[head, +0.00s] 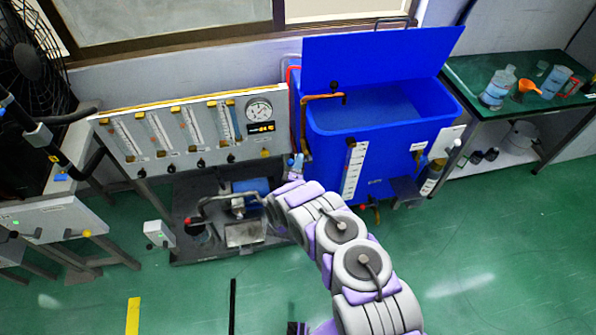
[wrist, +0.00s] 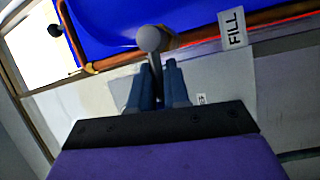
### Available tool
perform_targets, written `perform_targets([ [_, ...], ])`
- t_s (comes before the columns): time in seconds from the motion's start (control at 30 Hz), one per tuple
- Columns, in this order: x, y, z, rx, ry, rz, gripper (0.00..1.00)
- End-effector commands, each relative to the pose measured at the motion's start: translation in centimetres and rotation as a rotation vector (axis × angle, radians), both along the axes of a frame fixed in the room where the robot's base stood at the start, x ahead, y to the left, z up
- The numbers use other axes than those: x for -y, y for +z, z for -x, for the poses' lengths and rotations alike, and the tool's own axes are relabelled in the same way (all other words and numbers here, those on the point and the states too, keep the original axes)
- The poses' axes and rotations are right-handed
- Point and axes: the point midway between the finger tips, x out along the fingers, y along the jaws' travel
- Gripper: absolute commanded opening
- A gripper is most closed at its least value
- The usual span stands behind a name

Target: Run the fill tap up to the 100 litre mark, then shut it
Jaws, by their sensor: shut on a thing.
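The blue tank (head: 385,150) stands at the back with its lid (head: 375,55) raised and bluish water (head: 370,108) inside. A white level scale (head: 353,170) is on its front; its marks are too small to read. A copper fill pipe (head: 303,120) runs up the tank's left side and over the rim. My gripper (head: 297,160) is at the lower left of the tank. In the wrist view my gripper (wrist: 158,72) is shut on the grey stem of the fill tap handle (wrist: 152,40), whose round knob sticks out past the fingertips. A FILL tag (wrist: 233,28) hangs beside it.
A panel with flow tubes and a gauge (head: 195,130) stands left of the tank, with a pump skid (head: 230,210) below it. A green bench (head: 510,85) with bottles is at right. The green floor in front is largely open.

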Motion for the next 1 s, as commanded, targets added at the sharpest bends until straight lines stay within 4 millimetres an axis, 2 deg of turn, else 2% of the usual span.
perform_targets([
  [0.4, -0.07, 0.76, -0.24, -0.056, 0.006, -0.169, 0.0],
  [0.77, -0.08, 0.62, -0.22, -0.057, 0.005, -0.182, 0.0],
  [0.8, -0.08, 0.63, -0.22, -0.057, 0.005, -0.182, 0.2],
  [1.0, 0.03, 0.78, -0.22, -0.055, 0.003, -0.181, 0.37],
])
